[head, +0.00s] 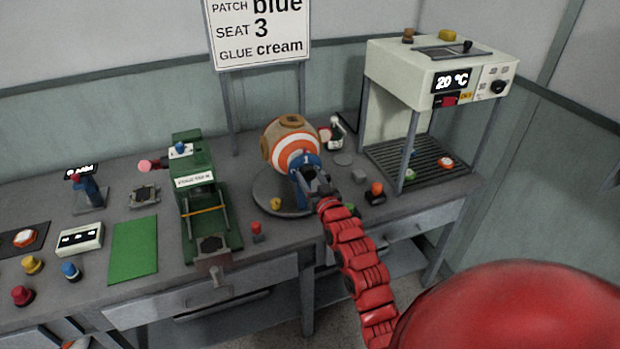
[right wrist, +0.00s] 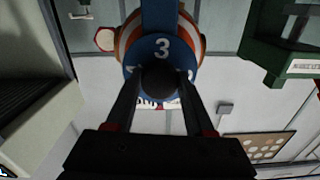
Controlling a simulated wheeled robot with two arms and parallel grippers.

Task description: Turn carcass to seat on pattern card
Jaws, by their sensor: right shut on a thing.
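The carcass (head: 290,140) is a ball with brown, orange and white bands and a blue lower part. It sits over a round grey stand (head: 265,194) on the bench. The sign card (head: 262,32) reads PATCH blue, SEAT 3, GLUE cream. My right gripper (head: 312,184) is at the front of the carcass. In the right wrist view its fingers (right wrist: 160,100) are shut on a dark round knob (right wrist: 160,82) just below a white 3 on the blue band (right wrist: 145,48). The fingers hide part of the carcass. My left gripper is not in view.
A green press (head: 195,190) stands left of the carcass, with a green mat (head: 134,250) beside it. A white heater (head: 440,65) reading 20 °C stands at the right. Small coloured knobs and a red-topped piece (head: 256,230) stand near the bench's front edge.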

